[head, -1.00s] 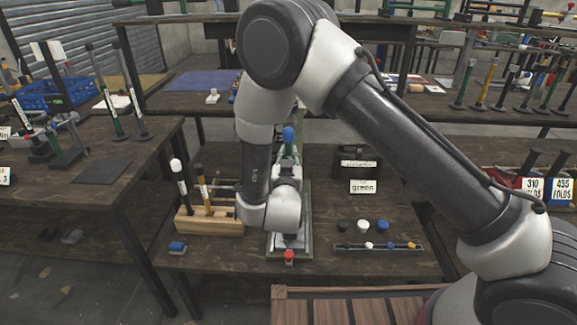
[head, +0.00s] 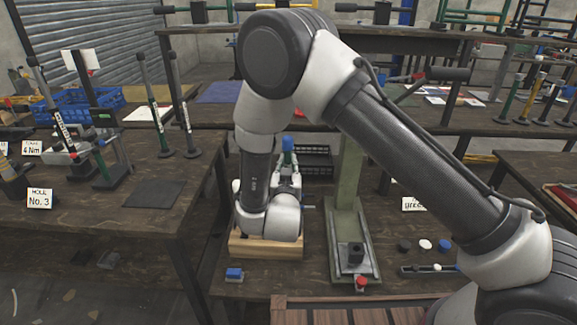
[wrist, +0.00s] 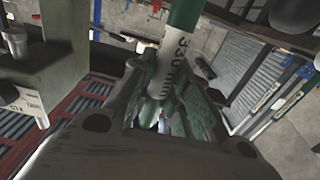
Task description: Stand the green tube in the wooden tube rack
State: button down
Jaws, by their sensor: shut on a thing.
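My gripper (head: 288,170) is shut on the green tube, just beyond my wrist in the head view. The green tube (wrist: 184,16) runs up out of the jaws in the wrist view, with a white label marked 330 mm. A blue top (head: 287,143) shows above the gripper in the head view. The wooden tube rack (head: 265,251) stands on the bench below my wrist; only its front and edges show. My arm hides its holes and whatever stands in them. I cannot tell where the tube's lower end is.
A pale green press column (head: 347,190) stands just right of the rack, with a red knob (head: 361,283) in front. A side bench (head: 150,225) with tools is at the left. Small caps (head: 425,244) lie at the right.

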dwell(0.3)
jog(key=shift+f, duration=2.85)
notch_tip(320, 180, down, 9)
jog(key=shift+r, duration=0.2)
dwell(2.2)
jog(key=c, duration=1.3)
grip_release()
jog(key=s, duration=0.7)
jog(key=shift+s+a, duration=0.15)
jog(key=shift+s, duration=0.1)
jog(key=shift+f, duration=0.1)
